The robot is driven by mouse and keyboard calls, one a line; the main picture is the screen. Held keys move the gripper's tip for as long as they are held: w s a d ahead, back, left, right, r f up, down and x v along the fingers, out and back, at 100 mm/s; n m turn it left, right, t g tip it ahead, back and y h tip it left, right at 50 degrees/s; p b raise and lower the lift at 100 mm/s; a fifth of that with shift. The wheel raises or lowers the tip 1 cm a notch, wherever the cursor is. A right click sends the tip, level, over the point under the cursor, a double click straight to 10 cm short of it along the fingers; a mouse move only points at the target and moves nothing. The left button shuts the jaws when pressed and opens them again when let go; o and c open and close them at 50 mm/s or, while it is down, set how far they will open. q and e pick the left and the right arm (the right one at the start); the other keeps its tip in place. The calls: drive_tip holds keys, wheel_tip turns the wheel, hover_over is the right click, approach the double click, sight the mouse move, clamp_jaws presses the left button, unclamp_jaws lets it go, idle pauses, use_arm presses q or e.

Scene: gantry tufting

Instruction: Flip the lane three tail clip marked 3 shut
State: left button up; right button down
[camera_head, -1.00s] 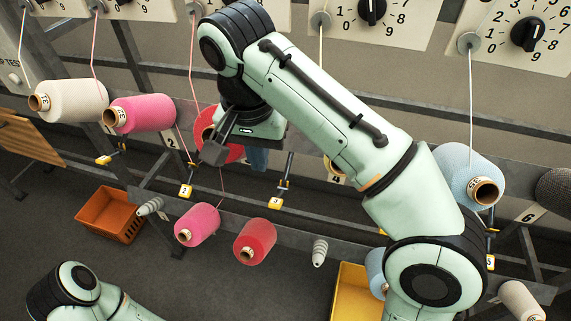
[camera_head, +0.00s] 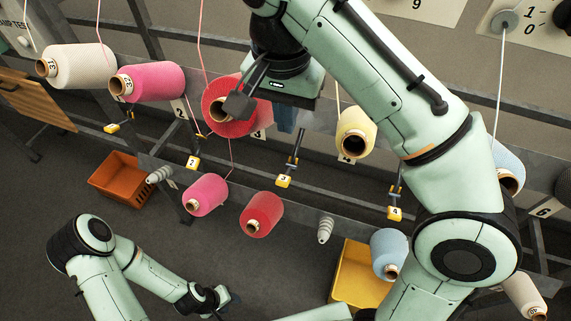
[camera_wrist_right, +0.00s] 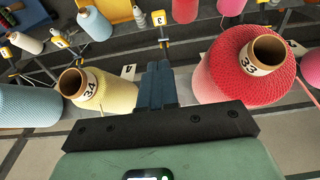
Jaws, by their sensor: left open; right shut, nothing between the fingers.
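The lane three tail clip (camera_head: 283,181), a small yellow block marked 3 with a dark upright piece behind it, sits on the lower rail. It also appears near the top of the right wrist view (camera_wrist_right: 158,19), beyond my fingers. I cannot tell how its lever stands. My right gripper (camera_head: 238,104) is shut and empty. In the head view it overlaps the red cone (camera_head: 220,118), above and left of the clip. In the wrist view its fingers (camera_wrist_right: 157,82) lie between red cone 33 and yellow cone 34, apart from the clip. My left gripper (camera_head: 217,300) is open, low in front.
Clips marked 2 (camera_head: 192,162) and 4 (camera_head: 394,213) flank it along the rail. The yellow cone (camera_head: 356,132) stands to the right. Pink (camera_head: 206,194) and red (camera_head: 262,214) cones sit lower in front. An orange crate (camera_head: 122,180) and yellow bin (camera_head: 358,278) are below.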

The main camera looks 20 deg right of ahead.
drive_tip(key=f, duration=0.2)
drive_tip(key=b, duration=0.3)
hover_over(286, 178)
wheel_tip(286, 178, down, 10)
drive_tip(key=shift+s+d+r, duration=0.1)
drive_tip(key=shift+r, duration=0.15)
use_arm(q)
drive_tip(key=s+f, duration=0.4)
drive_tip(key=s, duration=0.1)
drive_tip(key=shift+f+g, duration=0.3)
use_arm(e)
drive_tip(key=shift+s+a+f, duration=0.1)
drive_tip(key=shift+a+f, duration=0.1)
drive_tip(key=shift+f, duration=0.45)
use_arm(q)
drive_tip(key=shift+w, duration=0.1)
drive_tip(key=shift+f, duration=0.1)
